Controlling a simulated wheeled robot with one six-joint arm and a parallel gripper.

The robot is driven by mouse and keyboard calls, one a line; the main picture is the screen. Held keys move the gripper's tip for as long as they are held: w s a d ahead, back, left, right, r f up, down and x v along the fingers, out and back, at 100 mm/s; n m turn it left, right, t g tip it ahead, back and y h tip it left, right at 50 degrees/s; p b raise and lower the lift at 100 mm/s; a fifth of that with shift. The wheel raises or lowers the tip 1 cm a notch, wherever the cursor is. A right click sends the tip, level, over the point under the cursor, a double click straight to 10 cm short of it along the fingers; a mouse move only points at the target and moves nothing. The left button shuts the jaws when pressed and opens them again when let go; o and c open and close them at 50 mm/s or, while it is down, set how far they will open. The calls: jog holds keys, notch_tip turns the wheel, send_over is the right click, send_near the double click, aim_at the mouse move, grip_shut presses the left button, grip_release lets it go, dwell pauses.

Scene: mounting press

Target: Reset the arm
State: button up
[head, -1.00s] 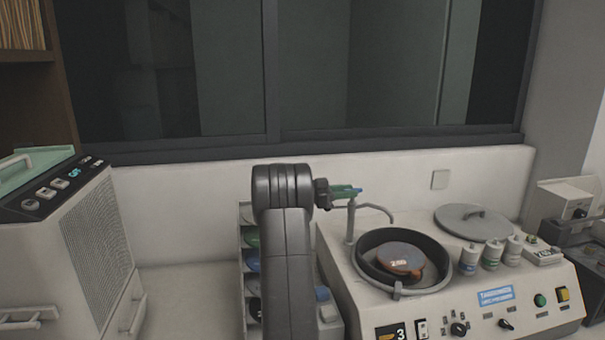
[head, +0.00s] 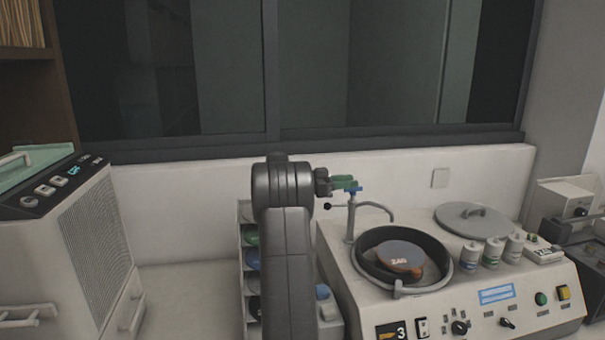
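My arm rises in the middle of the head view, in front of the bench. My gripper (head: 348,184) points right from the arm's top, with green fingers above the faucet of the polishing machine (head: 345,262). A small blue part shows at the fingertips and may be a finger pad or the tap top behind. I cannot tell whether the fingers are open or shut. Below and to the right, a dark disc with an orange edge (head: 400,258) lies in the machine's black round bowl (head: 445,275), apart from the gripper.
A grey lid (head: 473,217) and several small bottles (head: 491,252) stand on the machine's right. A rack (head: 246,235) with coloured discs is partly hidden behind my arm. A white cabinet (head: 70,240) stands left. The bench between cabinet and rack is clear.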

notch_tip(320, 180, down, 3)
jog(key=shift+r, duration=0.2)
jog(key=shift+n+t, duration=0.5)
jog(key=shift+t, duration=0.2)
jog(key=n+t+y, duration=0.2)
jog(key=t, duration=0.1)
jog(key=s+n+t, duration=0.1)
jog(key=t, duration=0.1)
jog(key=shift+d+n+y, duration=0.25)
jog(key=shift+n+y, duration=0.05)
jog(key=shift+y, duration=0.1)
jog(key=shift+s+n+t+y, duration=0.1)
jog(key=shift+n+t+y, duration=0.65)
jog(key=shift+t, duration=0.35)
jog(key=shift+d+r, duration=0.1)
jog(key=shift+r, duration=0.05)
